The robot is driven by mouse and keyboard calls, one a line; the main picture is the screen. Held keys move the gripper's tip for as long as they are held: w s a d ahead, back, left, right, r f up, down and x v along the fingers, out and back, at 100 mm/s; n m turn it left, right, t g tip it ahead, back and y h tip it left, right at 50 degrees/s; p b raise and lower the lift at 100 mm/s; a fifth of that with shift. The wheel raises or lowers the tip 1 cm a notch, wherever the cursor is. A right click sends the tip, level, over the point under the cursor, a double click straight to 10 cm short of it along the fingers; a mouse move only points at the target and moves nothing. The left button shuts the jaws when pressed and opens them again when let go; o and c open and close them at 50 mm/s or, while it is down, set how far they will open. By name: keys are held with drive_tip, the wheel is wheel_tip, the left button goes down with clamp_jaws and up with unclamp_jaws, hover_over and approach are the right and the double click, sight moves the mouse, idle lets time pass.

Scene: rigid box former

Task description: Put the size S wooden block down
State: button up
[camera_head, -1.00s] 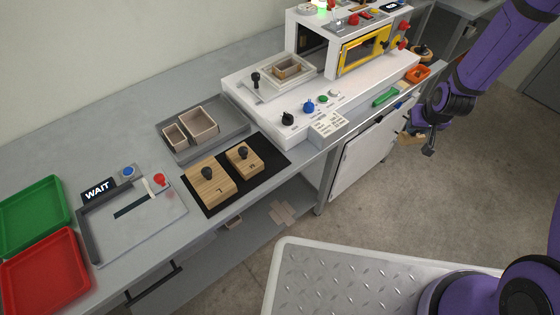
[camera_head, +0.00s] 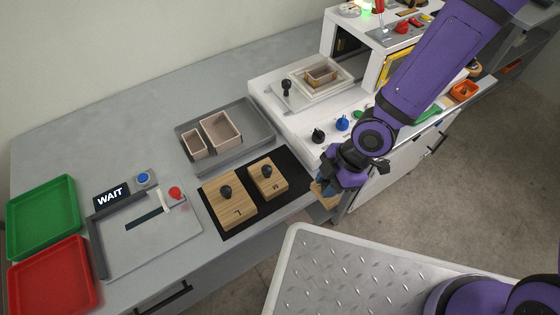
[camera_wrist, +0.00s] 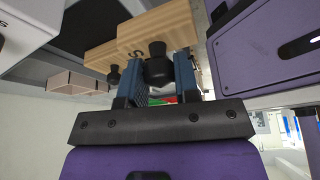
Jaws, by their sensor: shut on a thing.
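My gripper (camera_head: 333,183) is shut on the black knob of the size S wooden block (camera_head: 325,196). In the head view the block hangs just off the right end of the black mat (camera_head: 290,203), near the bench's front edge, and is partly hidden by the gripper. In the wrist view the block (camera_wrist: 172,28) shows an S beside its knob, held between the blue fingers (camera_wrist: 160,75). On the mat stand the L block (camera_head: 229,203) and the M block (camera_head: 267,179), each with a black knob.
A grey tray (camera_head: 243,160) with two open boxes lies behind the mat. The white machine (camera_head: 300,119) with knobs stands right of it. A WAIT sign (camera_head: 111,196), green tray (camera_head: 40,222) and red tray (camera_head: 48,285) are left. The mat's right end looks bare.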

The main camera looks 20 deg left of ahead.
drive_tip(key=shift+w+a+f, duration=0.8)
drive_tip(key=shift+w+a, duration=0.6)
drive_tip(key=shift+a, duration=0.35)
drive_tip(key=shift+w+a+f, duration=0.85)
drive_tip(key=shift+w+a, duration=0.6)
drive_tip(key=shift+a, duration=0.25)
drive_tip(key=shift+w+a+f, duration=0.8)
drive_tip(key=shift+w+a, duration=0.6)
drive_tip(key=shift+a, duration=0.35)
drive_tip(key=o, duration=0.9)
drive_tip(key=shift+f, duration=0.1)
drive_tip(key=shift+o, duration=0.2)
drive_tip(key=v, duration=1.2)
